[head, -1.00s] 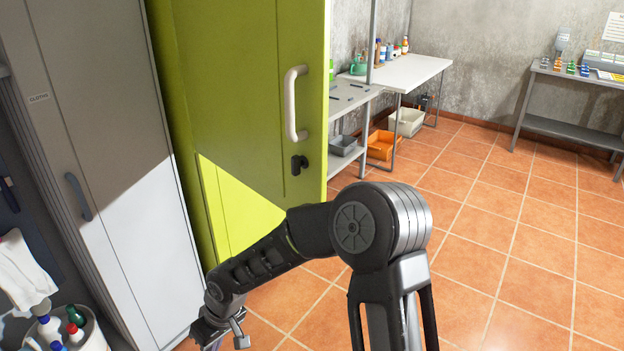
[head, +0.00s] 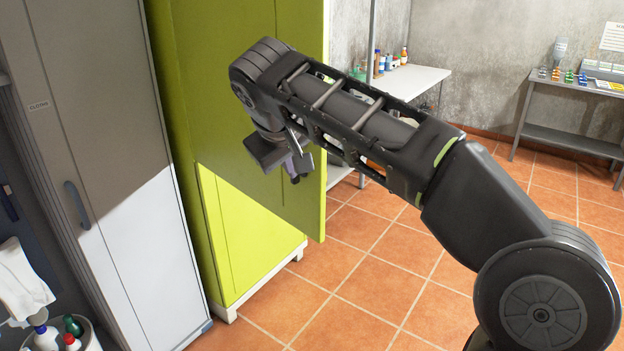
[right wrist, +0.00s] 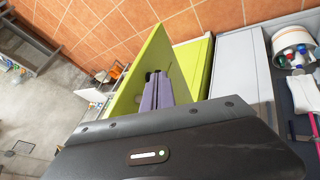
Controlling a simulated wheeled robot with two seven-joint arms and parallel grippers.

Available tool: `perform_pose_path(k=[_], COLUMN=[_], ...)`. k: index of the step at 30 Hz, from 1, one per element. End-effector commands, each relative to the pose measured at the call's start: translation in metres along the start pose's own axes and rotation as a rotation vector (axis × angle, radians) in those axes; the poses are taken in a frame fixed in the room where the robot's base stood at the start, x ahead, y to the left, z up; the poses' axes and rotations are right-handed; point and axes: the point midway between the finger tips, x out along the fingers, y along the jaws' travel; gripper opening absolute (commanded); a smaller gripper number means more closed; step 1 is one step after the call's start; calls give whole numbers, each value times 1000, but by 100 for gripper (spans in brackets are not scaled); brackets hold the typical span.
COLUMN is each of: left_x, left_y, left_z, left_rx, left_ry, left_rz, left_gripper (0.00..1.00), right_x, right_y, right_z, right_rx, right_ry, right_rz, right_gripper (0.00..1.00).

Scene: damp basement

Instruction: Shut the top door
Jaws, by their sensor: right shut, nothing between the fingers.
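The top door (head: 215,75) of a tall yellow-green cabinet stands open in the head view, its lower corner jutting out past the lower door (head: 240,235). Its handle and lock are hidden behind my right arm. The green door also shows in the right wrist view (right wrist: 157,55), angled away from the cabinet body (right wrist: 195,62). My right gripper (head: 294,172) is in front of the door's lower right part. Its purple fingers (right wrist: 158,92) are shut and empty, close to the door; I cannot tell whether they touch it. My left gripper is out of view.
A grey-and-white locker (head: 110,150) stands left of the cabinet, with a bin of bottles (head: 75,340) at the lower left. A white table (head: 415,80) and a grey bench (head: 575,140) stand behind. The tiled floor (head: 350,290) in front is clear.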

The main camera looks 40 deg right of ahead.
Motion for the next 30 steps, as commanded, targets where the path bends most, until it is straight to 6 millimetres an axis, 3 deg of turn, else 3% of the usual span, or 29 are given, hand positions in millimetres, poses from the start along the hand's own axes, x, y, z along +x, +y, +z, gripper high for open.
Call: perform_pose_path(k=[8,18,24,30], left_x=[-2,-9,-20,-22], left_y=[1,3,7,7], left_z=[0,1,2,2], left_rx=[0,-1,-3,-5], left_ry=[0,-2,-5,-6], left_rz=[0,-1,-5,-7], left_gripper=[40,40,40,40], right_x=[30,98,110,117], right_y=[0,0,26,35], right_z=[0,1,0,0], right_rx=[0,-1,2,0], right_ry=[-4,-6,-3,-1], right_rz=[0,-2,0,-2], right_gripper=[0,0,0,0])
